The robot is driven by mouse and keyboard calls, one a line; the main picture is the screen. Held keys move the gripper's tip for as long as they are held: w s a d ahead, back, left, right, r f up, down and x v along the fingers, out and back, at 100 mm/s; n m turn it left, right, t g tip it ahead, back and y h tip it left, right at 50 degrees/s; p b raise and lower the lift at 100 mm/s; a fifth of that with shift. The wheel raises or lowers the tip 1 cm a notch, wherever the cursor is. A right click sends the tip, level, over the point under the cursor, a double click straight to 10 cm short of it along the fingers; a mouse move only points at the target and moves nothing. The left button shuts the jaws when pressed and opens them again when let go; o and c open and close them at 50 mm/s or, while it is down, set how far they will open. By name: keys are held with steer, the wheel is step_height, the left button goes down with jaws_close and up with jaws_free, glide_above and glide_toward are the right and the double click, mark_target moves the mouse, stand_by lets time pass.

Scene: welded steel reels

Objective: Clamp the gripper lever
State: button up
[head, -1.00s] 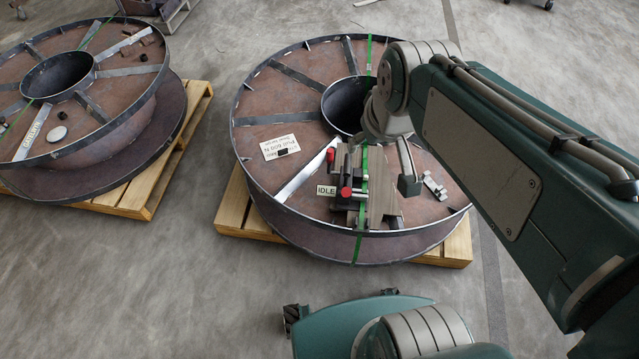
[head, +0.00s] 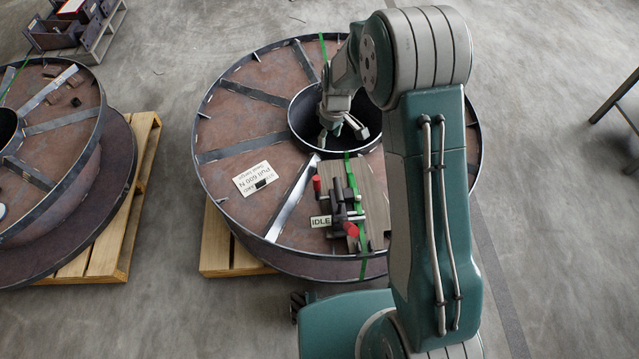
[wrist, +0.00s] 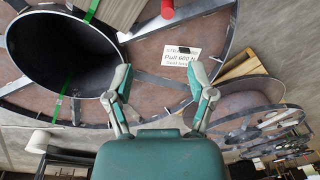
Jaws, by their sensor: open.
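A dark strap tool (head: 340,208) with two red-tipped handles sits on a grey plate on the near part of the steel reel. One red handle tip (head: 317,184) is at its left and the other (head: 350,230) at its near end. A red handle also shows at the top of the wrist view (wrist: 167,9). A green strap (head: 348,180) runs over the plate and the reel. My gripper (head: 343,135) is open and empty above the reel's hub hole, beyond the tool and apart from it. In the wrist view its two fingers (wrist: 162,78) are spread wide.
The reel (head: 235,140) lies flat on a wooden pallet (head: 228,250). It carries a white "Pull 600 N" label (head: 253,180) and an "IDLE" tag (head: 320,221). A second reel (head: 70,195) stands at the left. Grey floor (head: 540,130) is open at the right.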

steer(key=n+g, duration=0.1)
steer(key=n, duration=0.1)
glide_toward(317, 185)
steer(key=shift+w+a+f, duration=0.3)
steer(key=shift+w+a, duration=0.2)
steer(key=shift+w, duration=0.2)
steer(key=shift+s+d+f, duration=0.1)
steer(key=shift+d+f, duration=0.2)
steer(key=shift+f, duration=0.35)
steer(key=f, duration=0.6)
steer(key=s+a+f, duration=0.1)
steer(key=f, duration=0.2)
steer(key=shift+f, duration=0.35)
steer(key=shift+d+f, duration=0.1)
steer(key=shift+d, duration=0.1)
